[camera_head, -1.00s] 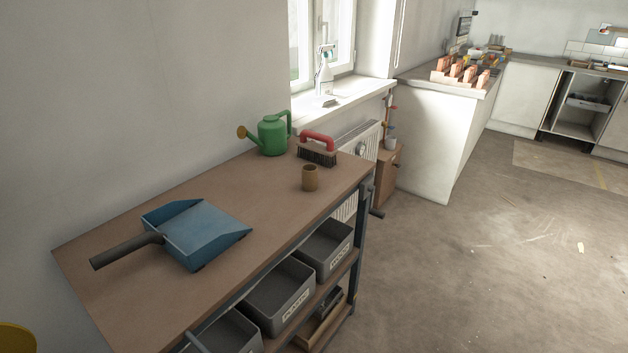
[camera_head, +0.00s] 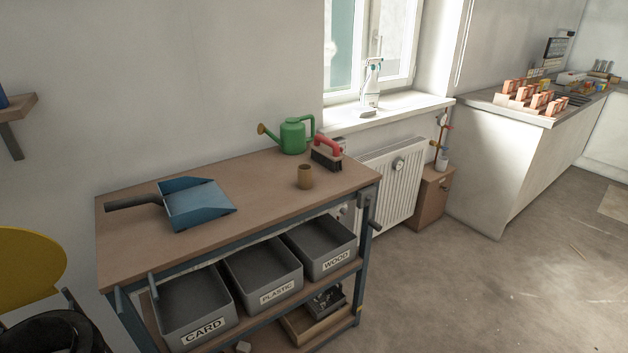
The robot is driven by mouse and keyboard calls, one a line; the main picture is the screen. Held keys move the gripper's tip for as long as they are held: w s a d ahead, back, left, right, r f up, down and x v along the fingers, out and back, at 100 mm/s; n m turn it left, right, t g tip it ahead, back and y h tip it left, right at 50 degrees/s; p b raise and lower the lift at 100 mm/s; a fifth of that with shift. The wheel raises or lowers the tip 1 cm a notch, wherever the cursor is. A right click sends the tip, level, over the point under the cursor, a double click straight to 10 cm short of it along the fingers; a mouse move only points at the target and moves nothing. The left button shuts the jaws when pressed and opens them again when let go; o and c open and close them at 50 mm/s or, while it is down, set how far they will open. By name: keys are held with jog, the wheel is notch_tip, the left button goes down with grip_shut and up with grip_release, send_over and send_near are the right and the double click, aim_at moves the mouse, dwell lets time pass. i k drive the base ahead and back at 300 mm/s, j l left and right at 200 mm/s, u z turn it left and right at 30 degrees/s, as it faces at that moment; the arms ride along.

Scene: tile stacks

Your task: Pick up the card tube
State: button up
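A short brown card tube (camera_head: 305,176) stands upright on the brown workbench top (camera_head: 262,198), near its front right part. It is open at the top. The red-handled brush stands just behind it to the right, apart from it. My gripper is not in view.
On the bench are a blue dustpan (camera_head: 198,204), a green watering can (camera_head: 292,136) and the brush (camera_head: 327,152). Grey bins marked CARD (camera_head: 204,335), PLASTIC (camera_head: 277,293) and WOOD (camera_head: 335,264) sit below.

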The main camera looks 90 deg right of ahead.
aim_at(305, 171)
jog(key=k+l+u, duration=0.4)
jog(key=k, duration=0.45)
jog(key=k+l+u, duration=0.2)
jog(key=k, duration=0.2)
jog(key=k+l+u, duration=0.3)
jog(key=k+l, duration=0.3)
jog(key=l, duration=0.3)
jog(key=k+l+u, duration=0.35)
jog(key=k+l, duration=0.45)
jog(key=l, duration=0.15)
jog(key=k+l, duration=0.1)
jog(key=l, duration=0.15)
